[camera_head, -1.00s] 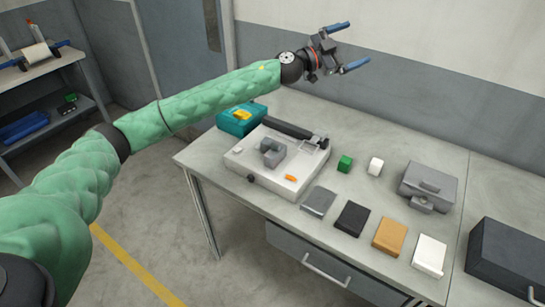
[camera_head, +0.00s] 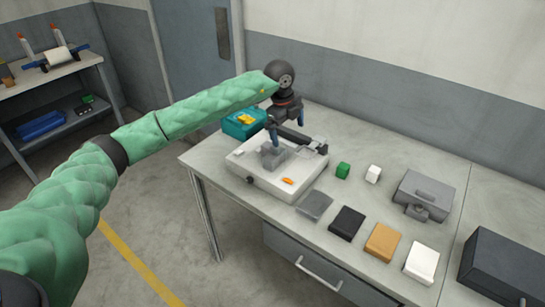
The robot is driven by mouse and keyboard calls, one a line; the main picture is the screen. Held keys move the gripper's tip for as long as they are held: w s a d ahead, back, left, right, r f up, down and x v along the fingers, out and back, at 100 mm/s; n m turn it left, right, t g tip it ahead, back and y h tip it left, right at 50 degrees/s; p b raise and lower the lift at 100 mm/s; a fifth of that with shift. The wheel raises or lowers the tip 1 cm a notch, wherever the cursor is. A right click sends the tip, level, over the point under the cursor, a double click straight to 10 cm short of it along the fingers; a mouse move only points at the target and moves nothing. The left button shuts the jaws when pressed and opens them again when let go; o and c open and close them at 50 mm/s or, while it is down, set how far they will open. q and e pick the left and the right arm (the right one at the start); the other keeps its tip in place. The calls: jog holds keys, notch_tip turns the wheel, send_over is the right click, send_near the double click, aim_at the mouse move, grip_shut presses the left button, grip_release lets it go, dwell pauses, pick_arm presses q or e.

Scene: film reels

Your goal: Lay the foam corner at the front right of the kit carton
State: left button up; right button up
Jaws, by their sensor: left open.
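My left gripper (camera_head: 287,125) is open and points down over the white flat unit (camera_head: 262,181) on the table. One blue finger is close to a grey block (camera_head: 272,157) on that unit; I cannot tell whether it touches. I see nothing that is plainly a foam corner; small green (camera_head: 343,170) and white (camera_head: 373,174) blocks stand right of the unit. I cannot tell which thing is the kit carton. A dark grey box (camera_head: 505,268) is at the right edge. My right gripper is not in view.
A teal bin (camera_head: 243,124) with yellow items stands behind the unit. A grey case (camera_head: 424,194) is at the right. Grey (camera_head: 315,205), black (camera_head: 347,223), tan (camera_head: 383,242) and white (camera_head: 422,263) flat pieces line the front. A shelf stands far left.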

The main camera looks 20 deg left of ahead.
aim_at(277, 149)
pick_arm(q)
jog(key=shift+s+a+f+n+g+y, duration=0.1)
jog(key=shift+s+a+n+g+y, duration=0.25)
jog(key=shift+a, duration=0.3)
jog(key=shift+s+a+f+n+g+y, duration=0.15)
jog(key=shift+s+a+n+y, duration=0.15)
jog(key=shift+s+a, duration=0.25)
jog(key=shift+s+a+r, duration=0.1)
jog(key=shift+s+a, duration=0.05)
jog(key=shift+a, duration=0.05)
jog(key=shift+f+n+p, duration=0.25)
jog(key=shift+f+p, duration=0.05)
jog(key=shift+f, duration=0.1)
jog(key=shift+f+p, duration=0.3)
jog(key=shift+f, duration=0.55)
jog(key=shift+f+p, duration=0.3)
jog(key=shift+p, duration=0.05)
jog(key=f, duration=0.1)
jog(key=f+p, duration=0.2)
jog(key=shift+w+a+f, duration=0.2)
jog(key=shift+w, duration=0.05)
jog(key=shift+f+p, duration=0.4)
jog(key=shift+f, duration=0.25)
jog(key=c, duration=1)
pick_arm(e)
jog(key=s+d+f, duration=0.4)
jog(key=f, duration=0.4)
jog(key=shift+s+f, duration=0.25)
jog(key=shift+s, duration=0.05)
